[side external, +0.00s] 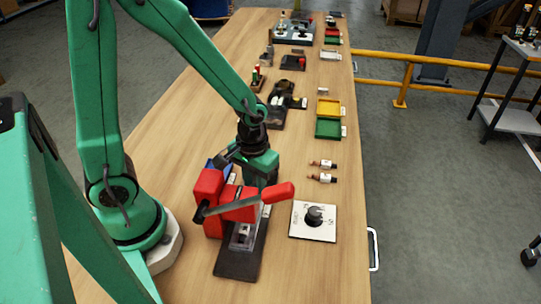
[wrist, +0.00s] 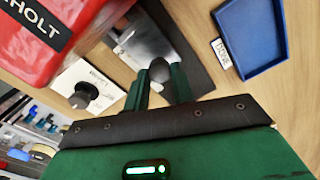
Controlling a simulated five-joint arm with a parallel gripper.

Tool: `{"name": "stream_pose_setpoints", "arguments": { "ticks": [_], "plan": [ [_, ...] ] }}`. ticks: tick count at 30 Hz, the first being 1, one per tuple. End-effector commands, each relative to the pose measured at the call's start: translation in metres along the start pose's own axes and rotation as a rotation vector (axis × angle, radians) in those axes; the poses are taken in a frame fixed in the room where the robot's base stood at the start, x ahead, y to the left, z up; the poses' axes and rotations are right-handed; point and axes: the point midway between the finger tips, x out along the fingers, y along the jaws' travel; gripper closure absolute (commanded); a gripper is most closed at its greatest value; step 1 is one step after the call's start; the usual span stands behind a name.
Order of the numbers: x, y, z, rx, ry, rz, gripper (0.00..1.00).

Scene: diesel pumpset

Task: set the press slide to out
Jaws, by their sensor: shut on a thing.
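The press is a red body (side external: 228,205) with a red-gripped lever, standing on a dark base plate (side external: 238,265) at the near middle of the bench. In the wrist view its red side (wrist: 60,30) fills the upper left. A pale metal slide (wrist: 150,38) lies on the dark base in the wrist view, with a round grey knob (wrist: 159,69) at its near end. My gripper (wrist: 161,80) is shut on this knob, a green finger on each side. In the side view my gripper (side external: 262,168) is behind the press, its fingertips hidden.
A white plate with a black dial (side external: 315,215) lies right of the press. A blue tray (wrist: 252,38) with a small label is beside the base. Two small bottle-like items (side external: 322,171), green and yellow trays (side external: 328,128) and other fixtures stand farther along the bench.

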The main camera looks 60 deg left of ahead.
Motion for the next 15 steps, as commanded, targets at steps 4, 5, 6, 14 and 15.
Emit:
{"name": "stream_pose_setpoints", "arguments": {
  "ticks": [4,5,6,14,15],
  "plan": [
    [0.0,-0.009,-0.02,-0.006,0.003,0.001,1.0],
    [0.0,-0.011,-0.024,-0.005,0.003,0.001,1.0],
    [0.0,-0.014,-0.03,-0.006,0.003,0.001,1.0],
    [-0.001,-0.033,-0.071,-0.005,0.004,0.001,1.0],
    [-0.001,-0.035,-0.076,-0.003,0.005,0.002,1.0]
  ]
}}
